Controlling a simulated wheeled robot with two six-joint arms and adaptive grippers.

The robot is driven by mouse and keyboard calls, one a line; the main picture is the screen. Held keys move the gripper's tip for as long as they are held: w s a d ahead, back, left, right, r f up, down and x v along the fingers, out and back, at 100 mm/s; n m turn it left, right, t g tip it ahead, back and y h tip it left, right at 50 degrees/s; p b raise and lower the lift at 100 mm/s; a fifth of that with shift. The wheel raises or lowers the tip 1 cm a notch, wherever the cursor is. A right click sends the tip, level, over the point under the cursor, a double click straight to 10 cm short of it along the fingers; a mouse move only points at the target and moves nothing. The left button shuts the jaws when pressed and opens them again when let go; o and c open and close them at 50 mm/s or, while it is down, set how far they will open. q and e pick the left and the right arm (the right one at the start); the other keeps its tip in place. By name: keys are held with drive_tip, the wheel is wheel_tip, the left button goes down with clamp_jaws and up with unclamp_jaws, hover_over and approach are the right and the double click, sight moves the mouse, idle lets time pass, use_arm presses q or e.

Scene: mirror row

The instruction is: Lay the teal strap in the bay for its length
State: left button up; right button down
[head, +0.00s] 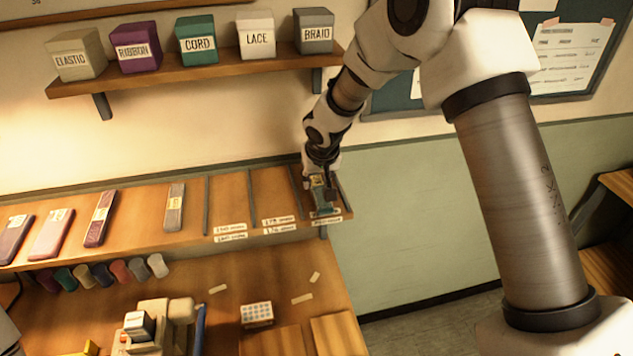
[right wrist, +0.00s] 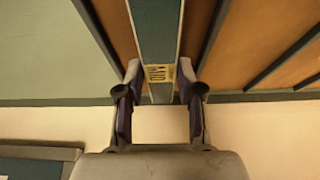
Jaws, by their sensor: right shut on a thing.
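The teal strap (right wrist: 158,30) runs lengthwise between two dark dividers in the right wrist view, with orange wood showing on both sides of it. It has a small yellow label (right wrist: 158,73). My right gripper (right wrist: 159,72) is shut on the strap at the labelled end. In the head view my right gripper (head: 319,182) is over the rightmost bay of the slanted shelf, and the teal end (head: 324,210) shows below it. I cannot tell whether the strap rests on the shelf floor. The bay's label is too small to read. My left gripper is not in view.
Two empty bays (head: 229,200) lie left of the strap. A grey strap (head: 175,207) and other straps lie further left. Labelled boxes (head: 196,42) stand on the upper shelf. Spools (head: 120,271) hang below; a bench (head: 270,325) with small items is beneath.

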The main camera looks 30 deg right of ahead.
drive_tip(key=shift+s+f, duration=0.1)
drive_tip(key=shift+s, duration=0.05)
drive_tip(key=shift+w+d+f, duration=0.1)
drive_tip(key=shift+w+f, duration=0.1)
drive_tip(key=shift+w, duration=0.05)
drive_tip(key=c, duration=0.7)
unclamp_jaws()
drive_tip(key=shift+w+d+f, duration=0.3)
drive_tip(key=shift+w+f, duration=0.1)
drive_tip(key=shift+w, duration=0.15)
drive_tip(key=shift+s+a+r, duration=0.25)
drive_tip(key=shift+s+r, duration=0.25)
drive_tip(key=shift+r, duration=0.3)
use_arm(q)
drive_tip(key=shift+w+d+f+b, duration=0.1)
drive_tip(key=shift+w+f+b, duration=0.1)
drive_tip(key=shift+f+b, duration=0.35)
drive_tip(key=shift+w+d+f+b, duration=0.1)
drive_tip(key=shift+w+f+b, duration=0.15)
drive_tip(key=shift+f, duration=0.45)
use_arm(e)
drive_tip(key=v, duration=1)
drive_tip(key=shift+s+r, duration=0.1)
drive_tip(key=shift+r, duration=0.25)
